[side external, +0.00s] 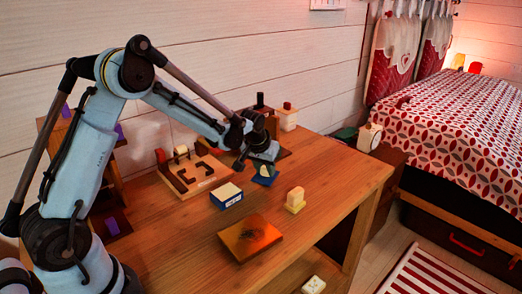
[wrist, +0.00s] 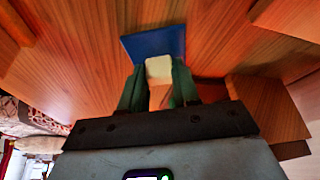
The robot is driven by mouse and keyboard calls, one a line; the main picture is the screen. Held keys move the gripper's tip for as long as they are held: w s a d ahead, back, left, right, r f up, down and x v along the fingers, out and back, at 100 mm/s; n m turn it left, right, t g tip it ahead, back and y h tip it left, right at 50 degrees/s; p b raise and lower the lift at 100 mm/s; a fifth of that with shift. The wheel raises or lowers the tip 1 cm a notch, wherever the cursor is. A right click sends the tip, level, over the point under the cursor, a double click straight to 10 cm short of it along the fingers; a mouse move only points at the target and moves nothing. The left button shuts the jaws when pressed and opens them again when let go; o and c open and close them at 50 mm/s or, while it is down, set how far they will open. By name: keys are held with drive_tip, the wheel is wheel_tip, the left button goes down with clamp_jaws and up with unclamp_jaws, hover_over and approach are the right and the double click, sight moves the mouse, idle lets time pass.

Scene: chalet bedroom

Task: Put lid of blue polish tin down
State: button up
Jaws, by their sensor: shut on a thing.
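The lid of the blue polish tin (wrist: 150,43) is a flat blue square with a cream knob in the wrist view. My gripper (wrist: 159,85) is shut on the knob, with one green finger on each side. In the side view my gripper (side external: 263,163) points down at the back of the table, and the blue lid (side external: 264,180) shows under it. The lid is at or just above the wood; I cannot tell whether it touches. The blue polish tin (side external: 227,203), a small blue box with a cream top, stands nearer the camera, to the left of the lid.
A wooden board with dark shapes (side external: 190,183) lies left of my gripper. A cream block on a yellow base (side external: 295,200) stands to the right. An orange-brown slab (side external: 249,238) lies in front. Wooden blocks stand close behind. The table's right side (side external: 345,180) is bare.

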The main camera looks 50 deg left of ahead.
drive_tip(key=shift+f, duration=0.15)
drive_tip(key=o, duration=1)
drive_tip(key=v, duration=1.1)
drive_tip(key=shift+s+d+r+m+t+h, duration=0.3)
drive_tip(key=shift+s+d+r+m+t, duration=0.35)
drive_tip(key=shift+s+d, duration=1.6)
drive_tip(key=shift+s+d+r+m+t+h, duration=0.3)
drive_tip(key=shift+s+d+m, duration=0.5)
drive_tip(key=shift+s, duration=2.8)
drive_tip(key=shift+s+d+r+m+t+h, duration=0.3)
drive_tip(key=shift+s+d+r+m+t, duration=0.35)
drive_tip(key=shift+s+d, duration=1.6)
drive_tip(key=shift+s+a+f, duration=0.2)
drive_tip(key=shift+s+a, duration=0.5)
drive_tip(key=shift+a, duration=0.05)
